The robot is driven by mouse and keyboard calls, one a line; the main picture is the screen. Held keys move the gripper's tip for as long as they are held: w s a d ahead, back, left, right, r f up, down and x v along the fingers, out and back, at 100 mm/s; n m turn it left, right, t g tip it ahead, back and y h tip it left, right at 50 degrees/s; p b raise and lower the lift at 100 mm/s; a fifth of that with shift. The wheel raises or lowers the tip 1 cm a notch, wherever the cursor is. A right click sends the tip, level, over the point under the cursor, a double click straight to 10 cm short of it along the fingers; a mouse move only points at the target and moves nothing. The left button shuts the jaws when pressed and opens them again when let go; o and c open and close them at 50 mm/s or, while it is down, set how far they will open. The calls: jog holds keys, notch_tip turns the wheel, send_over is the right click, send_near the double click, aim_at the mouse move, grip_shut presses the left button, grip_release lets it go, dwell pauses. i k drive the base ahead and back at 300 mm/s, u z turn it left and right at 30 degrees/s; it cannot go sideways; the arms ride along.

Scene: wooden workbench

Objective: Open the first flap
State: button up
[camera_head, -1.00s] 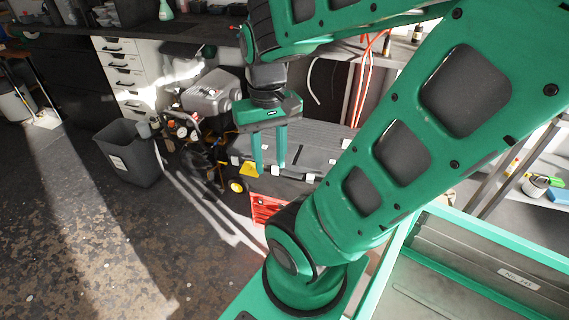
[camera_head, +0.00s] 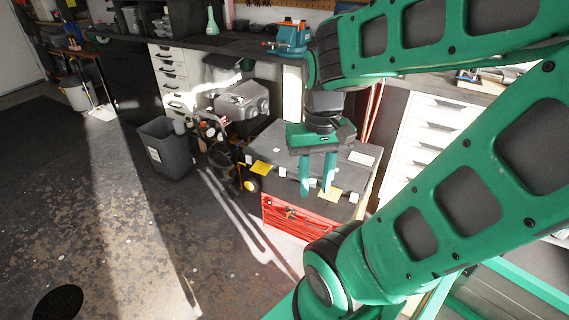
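A dark grey case (camera_head: 270,149) with a flat lid stands near the middle of the head view, on top of a red tool chest (camera_head: 285,217). I cannot tell which part is the first flap. My gripper (camera_head: 317,191) points down with its two green fingers apart and nothing between them. It appears in front of or above the case; contact cannot be told. The fingers hide part of the front edge.
A grey bin (camera_head: 166,148) stands to the left on open floor. A grey machine with a wheeled frame (camera_head: 241,101) is left of the case. White drawer units stand behind at left (camera_head: 171,78) and right (camera_head: 437,130). My arm covers the right side.

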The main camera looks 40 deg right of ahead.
aim_at(271, 151)
jog(key=z, duration=0.85)
jog(key=i, duration=1)
jog(key=u, duration=0.45)
jog(key=k, duration=1.05)
jog(key=z, duration=0.55)
jog(key=i, duration=0.35)
